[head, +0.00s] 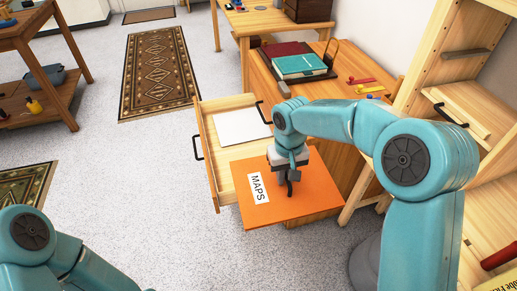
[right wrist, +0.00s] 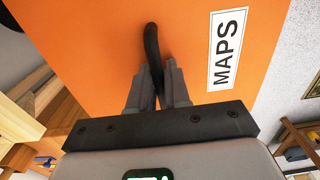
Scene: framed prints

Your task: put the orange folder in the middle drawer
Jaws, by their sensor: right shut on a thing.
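The orange folder (head: 318,190) has a white MAPS label and a black tab or handle on its face. My right gripper (head: 291,180) is shut on that black handle; in the right wrist view the jaws (right wrist: 158,88) close on it against the orange face (right wrist: 90,50). The folder is over the near part of a pulled-out wooden drawer (head: 209,170) and hides part of it; contact cannot be told. A white sheet (head: 240,127) lies in the drawer. Which level this drawer is cannot be told clearly. My left gripper is out of view; only its arm shows at lower left.
The wooden cabinet top (head: 345,105) carries a teal book (head: 300,66) on a dark tray and small red and yellow items. Wooden shelving (head: 430,60) stands at right. A table (head: 40,40) stands at upper left. The carpeted floor left of the drawer is clear.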

